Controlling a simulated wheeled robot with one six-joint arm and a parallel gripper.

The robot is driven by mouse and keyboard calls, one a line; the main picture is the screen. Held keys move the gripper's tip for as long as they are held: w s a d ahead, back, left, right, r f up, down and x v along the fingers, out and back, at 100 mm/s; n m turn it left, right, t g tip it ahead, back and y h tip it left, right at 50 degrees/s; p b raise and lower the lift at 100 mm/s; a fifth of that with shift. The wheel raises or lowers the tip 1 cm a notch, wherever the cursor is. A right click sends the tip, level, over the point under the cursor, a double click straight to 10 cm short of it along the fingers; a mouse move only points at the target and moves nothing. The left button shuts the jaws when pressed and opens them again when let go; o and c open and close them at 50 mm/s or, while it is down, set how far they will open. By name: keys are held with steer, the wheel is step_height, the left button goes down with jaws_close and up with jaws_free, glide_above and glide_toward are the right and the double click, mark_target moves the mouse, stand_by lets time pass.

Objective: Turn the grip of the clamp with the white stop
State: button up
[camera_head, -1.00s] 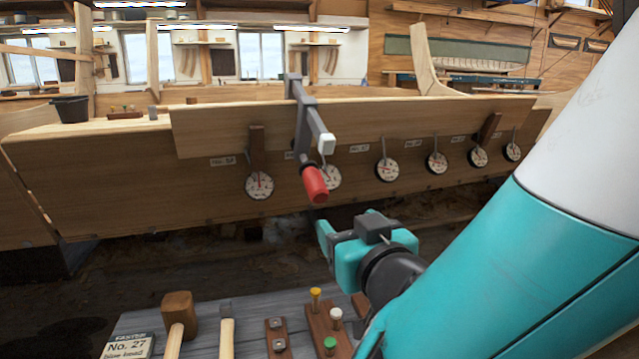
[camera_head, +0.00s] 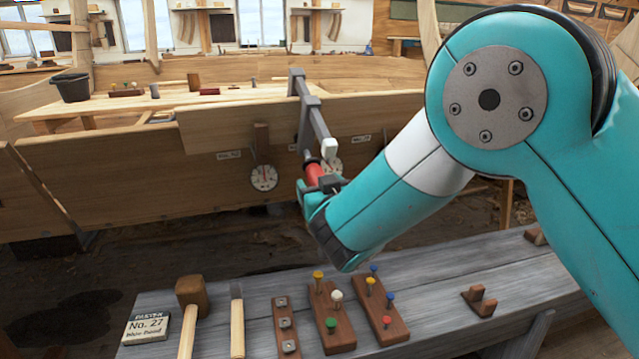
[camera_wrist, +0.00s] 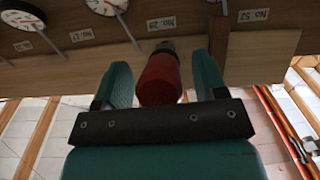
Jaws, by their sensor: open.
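The clamp (camera_head: 308,112) is a grey bar clamp hooked over the top edge of the hull plank, with a white stop (camera_head: 329,148) on its arm. Its red grip (camera_head: 313,172) hangs at the lower end, tilted. My gripper (camera_head: 314,189) is at the red grip in the head view, partly hiding it. In the wrist view the red grip (camera_wrist: 160,79) stands between the two teal fingers of my gripper (camera_wrist: 165,80). The fingers are open, with a gap visible on each side of the grip.
The plank (camera_head: 225,132) carries round dials (camera_head: 263,177) and number labels, one dial close behind the grip. Below is a grey bench (camera_head: 260,290) with a mallet (camera_head: 190,292), a No. 27 card (camera_head: 148,327) and peg blocks (camera_head: 331,315).

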steer(key=c, duration=0.9)
steer(key=shift+f+b, duration=0.15)
steer(key=shift+b, duration=0.4)
steer(key=shift+h+b, duration=0.3)
steer(key=shift+b, duration=0.05)
steer(key=n+h+b, duration=0.1)
steer(key=b, duration=0.2)
steer(key=shift+f+t+h, duration=0.15)
steer(key=shift+t+h, duration=0.15)
steer(key=shift+t, duration=0.1)
steer(key=n+t+h+b, duration=0.1)
steer(key=n+h+b, duration=0.1)
steer(key=b, duration=0.1)
steer(key=shift+d+r+n+t+h+b, duration=0.1)
steer(key=shift+r+n+t+h+b, duration=0.25)
steer(key=shift+n+h+b, duration=0.25)
